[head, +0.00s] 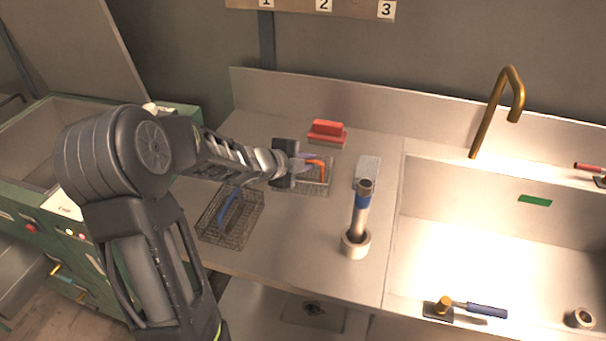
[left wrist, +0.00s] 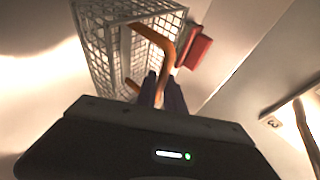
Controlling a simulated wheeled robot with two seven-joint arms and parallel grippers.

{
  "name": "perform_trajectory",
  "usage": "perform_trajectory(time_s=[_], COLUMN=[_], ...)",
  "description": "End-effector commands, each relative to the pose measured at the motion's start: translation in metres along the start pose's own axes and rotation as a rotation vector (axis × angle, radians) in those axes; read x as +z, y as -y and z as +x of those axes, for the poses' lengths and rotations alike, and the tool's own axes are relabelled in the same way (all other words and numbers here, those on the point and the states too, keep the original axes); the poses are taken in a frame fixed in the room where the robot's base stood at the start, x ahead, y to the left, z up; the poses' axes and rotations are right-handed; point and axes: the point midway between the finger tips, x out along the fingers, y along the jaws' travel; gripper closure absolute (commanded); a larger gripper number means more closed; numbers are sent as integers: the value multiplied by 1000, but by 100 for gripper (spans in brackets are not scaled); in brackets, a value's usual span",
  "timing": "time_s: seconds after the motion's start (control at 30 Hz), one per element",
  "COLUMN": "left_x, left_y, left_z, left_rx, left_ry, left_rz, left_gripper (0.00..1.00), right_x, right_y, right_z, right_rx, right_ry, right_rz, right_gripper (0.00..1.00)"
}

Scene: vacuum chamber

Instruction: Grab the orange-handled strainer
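The orange-handled strainer (head: 305,188) is a wire mesh basket on the counter, partly hidden by my left gripper. Its orange handle (head: 322,168) arches above the mesh. My left gripper (head: 308,161) reaches in from the left at the handle. In the left wrist view the mesh basket (left wrist: 105,50) is at upper left. The orange handle (left wrist: 158,38) runs down to my left fingers (left wrist: 162,92), which are close together with the handle between them; they look shut on it. My right gripper is not in view.
A blue-handled wire basket (head: 232,222) stands to the left. A red block-like item (head: 327,133) lies behind, a grey block (head: 368,172) to the right. A blue-banded tube (head: 360,212) stands upright in a ring. A sink (head: 480,250) with a brass tap (head: 492,115) is at right.

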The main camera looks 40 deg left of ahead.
Motion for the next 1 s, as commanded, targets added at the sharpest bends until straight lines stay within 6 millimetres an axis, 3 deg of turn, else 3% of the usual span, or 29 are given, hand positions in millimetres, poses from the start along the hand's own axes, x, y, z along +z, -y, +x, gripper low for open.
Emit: perform_trajectory(time_s=[0.13,1.0], left_x=[0,0], left_y=[0,0], left_z=[0,0], left_rx=[0,1], left_ry=[0,0], left_rz=[0,0], left_gripper=[100,100], right_x=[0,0], right_y=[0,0], right_z=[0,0], right_rx=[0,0], right_ry=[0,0], right_rz=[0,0], right_gripper=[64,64])
